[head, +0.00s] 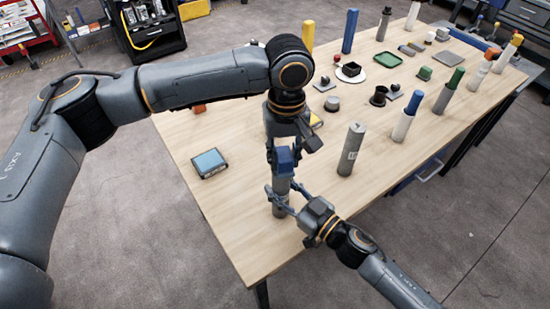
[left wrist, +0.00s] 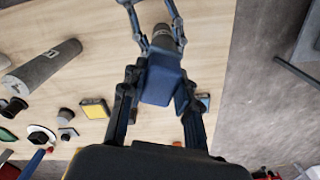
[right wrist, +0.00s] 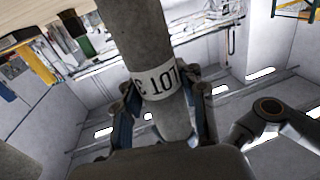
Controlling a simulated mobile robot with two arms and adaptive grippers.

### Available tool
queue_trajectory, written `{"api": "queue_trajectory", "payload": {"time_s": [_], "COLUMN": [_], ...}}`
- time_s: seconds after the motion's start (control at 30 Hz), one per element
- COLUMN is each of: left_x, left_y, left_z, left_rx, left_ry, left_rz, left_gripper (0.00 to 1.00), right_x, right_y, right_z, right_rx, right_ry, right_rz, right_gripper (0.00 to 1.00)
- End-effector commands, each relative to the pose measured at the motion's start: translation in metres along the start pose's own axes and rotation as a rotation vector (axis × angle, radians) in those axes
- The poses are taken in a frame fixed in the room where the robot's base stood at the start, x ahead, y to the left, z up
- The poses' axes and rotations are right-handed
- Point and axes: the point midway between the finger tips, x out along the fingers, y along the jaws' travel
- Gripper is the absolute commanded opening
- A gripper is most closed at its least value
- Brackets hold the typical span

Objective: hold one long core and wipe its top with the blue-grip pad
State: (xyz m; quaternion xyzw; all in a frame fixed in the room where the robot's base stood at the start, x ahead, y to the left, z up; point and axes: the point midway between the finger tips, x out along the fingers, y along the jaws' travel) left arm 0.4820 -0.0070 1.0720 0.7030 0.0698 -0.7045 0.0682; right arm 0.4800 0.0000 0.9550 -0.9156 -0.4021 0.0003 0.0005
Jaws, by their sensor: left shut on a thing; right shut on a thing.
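A long grey core (head: 281,186) stands upright near the front edge of the wooden table. My right gripper (head: 281,198) is shut around it from the side. My left gripper (head: 285,146) points down over the core, shut on the blue grip of the pad (head: 286,159). The blue grip also shows between the fingers in the left wrist view (left wrist: 163,82). The pad's underside is hidden, so I cannot tell whether it touches the core's top.
A second grey labelled core (head: 351,150) stands upright to the right. A blue-topped box (head: 208,163) lies on the table (head: 240,215) to the left. A yellow block (head: 316,121) lies behind my left gripper. Several coloured cylinders and small parts fill the far half.

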Motion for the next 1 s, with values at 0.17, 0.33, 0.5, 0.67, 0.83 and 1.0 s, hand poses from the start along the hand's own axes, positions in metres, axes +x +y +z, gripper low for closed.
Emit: {"api": "queue_trajectory", "payload": {"time_s": [0.17, 0.33, 0.5, 0.67, 0.83, 1.0], "left_x": [0.001, 0.002, 0.002, 0.002, 0.002, -0.023], "left_y": [0.015, 0.011, -0.004, -0.016, -0.030, -0.031], "left_z": [-0.009, -0.006, 0.001, 0.009, 0.016, 0.017], "left_rx": [-0.002, -0.001, -0.001, 0.000, -0.001, 0.001], "left_ry": [0.002, -0.001, -0.001, -0.001, -0.001, 0.004], "left_rz": [0.001, 0.002, 0.000, 0.000, -0.001, 0.003], "left_gripper": [0.00, 0.00, 0.00, 0.00, 0.00, 0.00], "right_x": [0.000, 0.000, 0.000, 0.000, 0.000, 0.000], "right_y": [0.000, 0.000, 0.000, 0.000, 0.000, 0.000], "right_z": [0.000, 0.000, 0.000, 0.000, 0.000, 0.000], "right_rx": [-0.003, -0.002, -0.001, 0.000, 0.000, 0.000], "right_ry": [0.000, 0.000, 0.000, 0.000, 0.000, 0.000], "right_rz": [-0.001, -0.001, 0.000, 0.000, 0.000, 0.000], "right_gripper": [0.00, 0.00, 0.00, 0.00, 0.00, 0.00]}}
